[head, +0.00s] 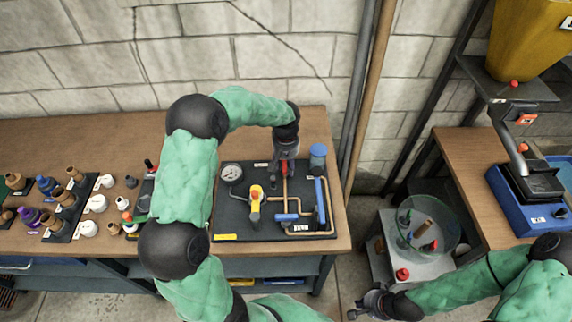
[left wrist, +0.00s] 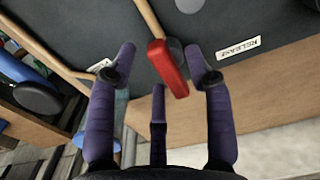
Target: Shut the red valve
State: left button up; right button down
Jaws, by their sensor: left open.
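The red valve handle (left wrist: 168,68) shows in the left wrist view as a red bar next to a brown pipe on a dark panel. My left gripper (left wrist: 160,58) is open, with purple fingers on both sides of the bar and a third below it. I cannot tell whether any finger touches it. In the head view my left gripper (head: 287,152) is over the back of the dark valve board (head: 230,215) and largely hides the red valve. My right gripper (head: 366,302) is at the lower right, away from the board, open and empty.
The board also carries a gauge (head: 232,173), a yellow valve handle (head: 256,193) and blue handles (head: 287,217). A blue-topped container (head: 318,154) stands at its back right. A clear bin (head: 426,226) stands right of the bench.

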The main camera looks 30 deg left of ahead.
pick_arm(q)
grip_shut()
jog(key=shift+m, duration=0.4)
jog(key=m, duration=0.1)
jog(key=m+p, duration=0.1)
jog(key=m, duration=0.1)
jog(key=shift+s+a+m, duration=0.2)
jog(key=shift+s+m, duration=0.05)
jog(key=shift+m, duration=0.05)
jog(key=m, duration=0.1)
jog(key=m+p, duration=0.1)
jog(key=m, duration=0.2)
jog(key=shift+s+a+m+p, duration=0.1)
jog(key=shift+a+m+p, duration=0.2)
jog(key=shift+p, duration=0.1)
jog(key=m, duration=0.2)
jog(key=m+p, duration=0.1)
jog(key=m, duration=0.1)
jog(key=shift+a, duration=0.3)
jog(key=shift+w+a+m+p, duration=0.15)
jog(key=shift+m+p, duration=0.35)
jog(key=shift+m, duration=0.75)
jog(key=shift+w+a+m+p, duration=0.1)
jog(key=shift+m+p, duration=0.35)
jog(key=shift+m, duration=0.8)
